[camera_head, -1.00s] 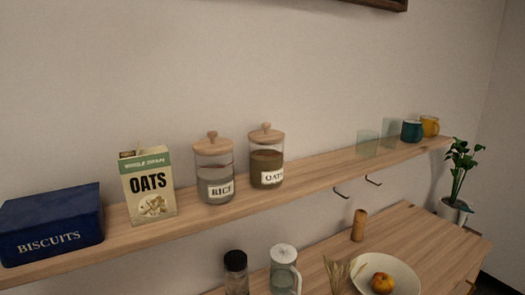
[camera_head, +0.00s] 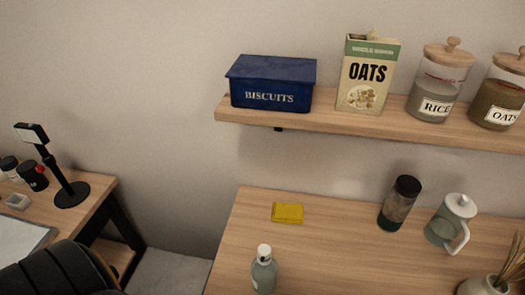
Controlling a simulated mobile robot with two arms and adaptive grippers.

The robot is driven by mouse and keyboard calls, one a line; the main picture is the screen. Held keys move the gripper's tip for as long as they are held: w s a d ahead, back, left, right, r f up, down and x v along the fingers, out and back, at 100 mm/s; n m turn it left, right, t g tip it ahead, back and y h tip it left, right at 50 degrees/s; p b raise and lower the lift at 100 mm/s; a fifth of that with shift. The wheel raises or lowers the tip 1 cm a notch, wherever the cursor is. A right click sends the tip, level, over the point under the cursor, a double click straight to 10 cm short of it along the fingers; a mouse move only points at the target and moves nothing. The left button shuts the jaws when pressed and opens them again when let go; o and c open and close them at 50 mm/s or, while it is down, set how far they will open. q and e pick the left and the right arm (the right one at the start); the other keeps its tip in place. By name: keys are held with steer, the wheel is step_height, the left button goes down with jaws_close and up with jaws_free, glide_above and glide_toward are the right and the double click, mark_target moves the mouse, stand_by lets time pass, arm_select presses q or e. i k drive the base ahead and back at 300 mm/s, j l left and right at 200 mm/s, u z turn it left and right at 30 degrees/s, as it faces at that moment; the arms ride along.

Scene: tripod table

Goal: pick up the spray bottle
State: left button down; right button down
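A small translucent grey-green bottle (camera_head: 264,274) with a white top stands upright at the front left of the wooden counter. Its lower end is close to the bottom edge of the picture. I cannot tell for sure from its top whether it is the spray bottle. No other clear spray bottle shows. Neither of my grippers is in view.
A yellow cloth or sponge (camera_head: 287,212), a dark-lidded jar (camera_head: 400,204) and a glass jug (camera_head: 451,222) are on the counter (camera_head: 340,250). The shelf (camera_head: 390,125) above holds a biscuit tin (camera_head: 272,84). A desk (camera_head: 90,200) with a lamp (camera_head: 60,170) and a black chair (camera_head: 60,272) are left.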

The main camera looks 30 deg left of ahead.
mark_target(264, 275)
steer(key=j+u, duration=0.2)
steer(key=u, duration=0.55)
steer(key=k+j, duration=0.2)
steer(key=k, duration=0.05)
